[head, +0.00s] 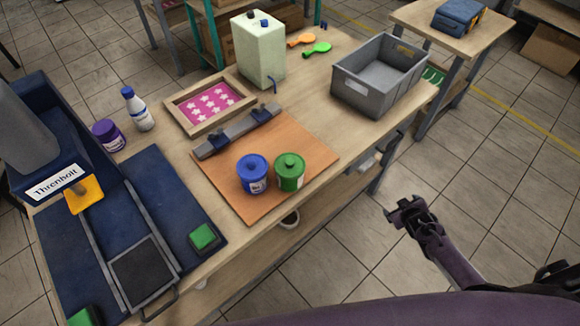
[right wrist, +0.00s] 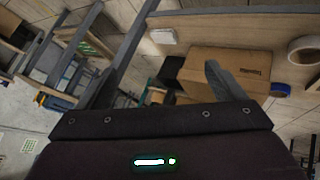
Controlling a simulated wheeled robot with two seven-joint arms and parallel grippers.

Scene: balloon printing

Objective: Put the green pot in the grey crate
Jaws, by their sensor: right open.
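The green pot (head: 290,172) stands upright with its lid on, on the orange-brown board (head: 233,207) on the table. A blue pot (head: 252,174) stands close at its left. The grey crate (head: 347,88) is at the table's far right; the part of its inside that shows is empty. My right gripper (head: 408,213) is open and empty, off the table's right edge, over the floor. In the right wrist view its two fingers (right wrist: 158,85) are spread, with a cardboard box behind them. The pot and crate cannot be made out there. My left gripper is not in view.
A grey bar (head: 236,130) lies along the board's back edge. A pink star-print frame (head: 209,103), a pale green canister (head: 259,55) and a blue press (head: 150,195) fill the left and back. Bare table separates board and crate.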

